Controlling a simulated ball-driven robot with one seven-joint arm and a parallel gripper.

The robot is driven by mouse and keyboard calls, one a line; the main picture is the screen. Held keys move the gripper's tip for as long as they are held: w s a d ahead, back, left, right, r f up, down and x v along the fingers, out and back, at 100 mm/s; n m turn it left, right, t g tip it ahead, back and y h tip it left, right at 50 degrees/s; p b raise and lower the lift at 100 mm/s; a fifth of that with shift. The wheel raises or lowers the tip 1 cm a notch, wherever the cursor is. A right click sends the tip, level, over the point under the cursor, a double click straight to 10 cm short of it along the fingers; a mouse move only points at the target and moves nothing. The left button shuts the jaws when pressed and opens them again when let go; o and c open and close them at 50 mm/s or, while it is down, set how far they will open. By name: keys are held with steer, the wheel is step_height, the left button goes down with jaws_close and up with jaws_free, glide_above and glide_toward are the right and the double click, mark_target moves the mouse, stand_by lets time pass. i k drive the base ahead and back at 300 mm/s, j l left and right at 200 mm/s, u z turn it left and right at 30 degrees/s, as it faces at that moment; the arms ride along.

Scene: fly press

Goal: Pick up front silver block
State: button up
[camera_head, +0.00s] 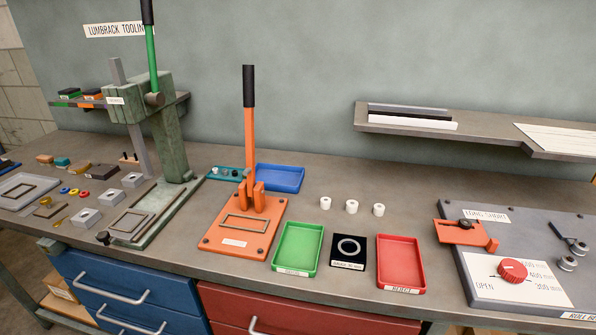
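Three silver blocks stand in a slanting row on the bench at left, beside the green press. The front silver block (86,217) is nearest the bench's front edge. The middle silver block (111,198) and the rear silver block (132,180) stand behind it to the right. Each block looks squat, with a dark round mark on top. The front block is fully visible, with nothing touching it. My gripper is not in view.
The green press (160,140) with its tall lever rises right of the blocks. Yellow and red rings (74,191) and a brass piece (46,202) lie to the left. An orange lever press (245,222) and green tray (299,248) stand further right. Drawers (115,295) are below.

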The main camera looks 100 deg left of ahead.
mark_target(94, 216)
steer(key=i+u, duration=0.1)
steer(key=u, duration=2.9)
